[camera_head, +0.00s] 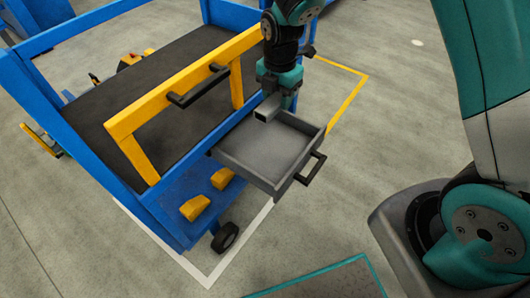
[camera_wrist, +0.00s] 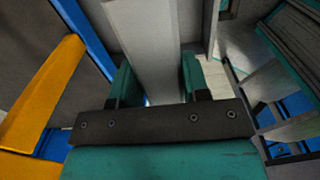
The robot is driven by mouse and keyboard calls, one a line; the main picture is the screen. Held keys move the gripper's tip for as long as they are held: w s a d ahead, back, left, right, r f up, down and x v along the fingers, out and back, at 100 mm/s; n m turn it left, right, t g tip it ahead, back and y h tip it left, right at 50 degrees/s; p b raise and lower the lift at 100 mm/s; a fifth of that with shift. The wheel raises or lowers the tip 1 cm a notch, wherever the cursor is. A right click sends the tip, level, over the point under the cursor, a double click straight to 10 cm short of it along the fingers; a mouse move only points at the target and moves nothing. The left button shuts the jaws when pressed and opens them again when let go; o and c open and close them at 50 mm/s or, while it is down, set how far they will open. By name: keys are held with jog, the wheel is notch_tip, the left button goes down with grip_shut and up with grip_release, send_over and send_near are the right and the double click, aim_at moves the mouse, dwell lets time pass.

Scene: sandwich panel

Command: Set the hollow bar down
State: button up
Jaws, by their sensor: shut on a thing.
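The hollow bar (camera_head: 265,112) is a grey square tube with its open end facing the head camera. My gripper (camera_head: 277,98) is shut on it. In the wrist view the bar (camera_wrist: 150,45) runs away from the camera between the two teal fingers (camera_wrist: 157,80). In the head view the bar appears over the back part of an open grey drawer (camera_head: 262,150). I cannot tell whether the bar touches the drawer. The bar's far end is hidden behind my gripper in the head view.
The drawer has a black handle (camera_head: 312,170) at its front and sticks out from a blue cart (camera_head: 170,212). A yellow frame (camera_head: 135,112) with a black handle (camera_head: 198,86) stands close left of my gripper. Yellow blocks (camera_head: 196,207) lie on the lower blue shelf. The drawer floor looks empty.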

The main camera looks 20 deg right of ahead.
aim_at(275, 152)
notch_tip(275, 152, down, 20)
jog(key=b, duration=0.3)
jog(key=shift+r, duration=0.2)
jog(key=shift+f, duration=0.2)
jog(key=o, duration=1.1)
jog(key=shift+r, duration=0.15)
